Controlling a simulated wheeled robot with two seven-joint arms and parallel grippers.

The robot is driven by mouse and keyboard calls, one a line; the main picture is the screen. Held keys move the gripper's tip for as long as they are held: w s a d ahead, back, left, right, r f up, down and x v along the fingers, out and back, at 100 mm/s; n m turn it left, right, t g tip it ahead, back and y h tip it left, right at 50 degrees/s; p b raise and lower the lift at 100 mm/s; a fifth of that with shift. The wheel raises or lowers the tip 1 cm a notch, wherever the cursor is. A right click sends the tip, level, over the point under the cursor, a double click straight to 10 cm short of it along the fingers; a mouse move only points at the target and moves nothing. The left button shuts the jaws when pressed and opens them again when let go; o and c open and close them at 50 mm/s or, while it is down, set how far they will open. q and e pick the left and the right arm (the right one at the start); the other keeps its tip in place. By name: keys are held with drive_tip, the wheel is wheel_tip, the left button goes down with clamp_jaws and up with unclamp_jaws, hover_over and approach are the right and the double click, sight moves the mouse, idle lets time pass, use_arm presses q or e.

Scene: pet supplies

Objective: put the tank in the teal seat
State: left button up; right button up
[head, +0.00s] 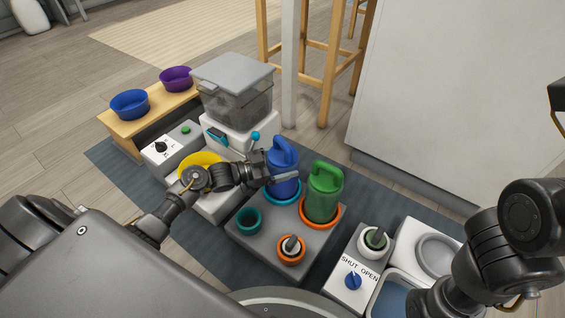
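A blue tank (285,160) with a looped handle stands upright at a teal ring seat (283,198) on a grey base (270,241); whether it rests fully in the ring is unclear. A green tank (323,190) stands in an orange ring seat (319,224) beside it. My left gripper (280,175) is at the left side of the blue tank, with one finger lying across its front. The other finger is mostly hidden, so its grip is unclear. My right arm enters from the right, and its gripper is not in view.
A small teal cup (249,219) and an orange-rimmed holder (291,250) are on the base's front. A shut/open knob (353,280) is to the right. A clear bin (236,95), a yellow bowl (199,160) and a wooden bench (147,117) are behind left. A white cabinet stands behind right.

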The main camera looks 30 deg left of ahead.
use_arm(q)
drive_tip(key=o, duration=1)
drive_tip(key=shift+f, duration=0.1)
drive_tip(key=shift+o, duration=0.8)
drive_tip(key=shift+r, duration=0.2)
drive_tip(key=p+v, duration=0.5)
drive_tip(key=v, duration=0.7)
